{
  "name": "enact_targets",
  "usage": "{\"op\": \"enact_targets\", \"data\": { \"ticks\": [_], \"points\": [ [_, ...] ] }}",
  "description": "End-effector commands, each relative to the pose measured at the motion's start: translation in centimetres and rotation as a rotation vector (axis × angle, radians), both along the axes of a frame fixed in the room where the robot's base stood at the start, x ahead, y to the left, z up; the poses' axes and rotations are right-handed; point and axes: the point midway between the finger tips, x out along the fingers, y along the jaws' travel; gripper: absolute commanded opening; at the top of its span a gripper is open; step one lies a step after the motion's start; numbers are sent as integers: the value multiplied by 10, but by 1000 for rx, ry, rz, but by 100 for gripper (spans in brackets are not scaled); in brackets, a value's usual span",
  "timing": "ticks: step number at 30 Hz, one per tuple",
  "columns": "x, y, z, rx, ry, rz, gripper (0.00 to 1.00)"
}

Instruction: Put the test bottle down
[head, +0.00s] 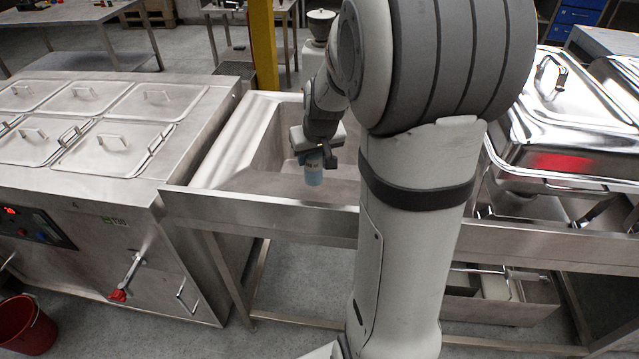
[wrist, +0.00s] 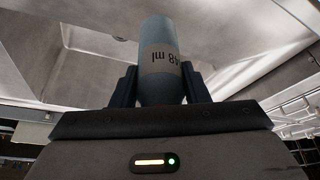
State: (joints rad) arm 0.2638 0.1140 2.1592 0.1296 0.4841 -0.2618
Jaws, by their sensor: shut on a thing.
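The test bottle (head: 313,174) is a small pale blue bottle hanging below my gripper (head: 316,158), over the basin of the steel sink (head: 260,180). In the wrist view the bottle (wrist: 160,50) shows a pale label reading "48 ml", upside down in that picture. My gripper (wrist: 160,88) is shut on it, with one dark finger on each side. In the head view the bottle looks close to upright. I cannot tell whether its base touches the basin floor. My arm hides the right part of the sink.
A steel counter with lidded pans (head: 120,145) stands left of the sink. A chafing dish (head: 560,130) with a shiny lid stands on the right. A yellow post (head: 263,45) rises behind the sink. A red bucket (head: 25,325) is on the floor at the lower left.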

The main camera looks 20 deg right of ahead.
Motion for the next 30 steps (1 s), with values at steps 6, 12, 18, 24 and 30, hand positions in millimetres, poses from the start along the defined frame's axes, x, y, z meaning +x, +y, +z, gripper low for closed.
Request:
{"op": "enact_targets", "data": {
  "ticks": [6, 12, 18, 24, 30],
  "points": [
    [-1, -3, -28, 0, 1, -8, 14],
    [-2, -4, -55, 1, 4, -10, 14],
    [-1, -5, -66, -1, -2, -12, 14],
    [-1, -5, -67, -1, -2, -12, 14],
    [-1, -6, -69, 0, -1, -13, 48]
  ]
}}
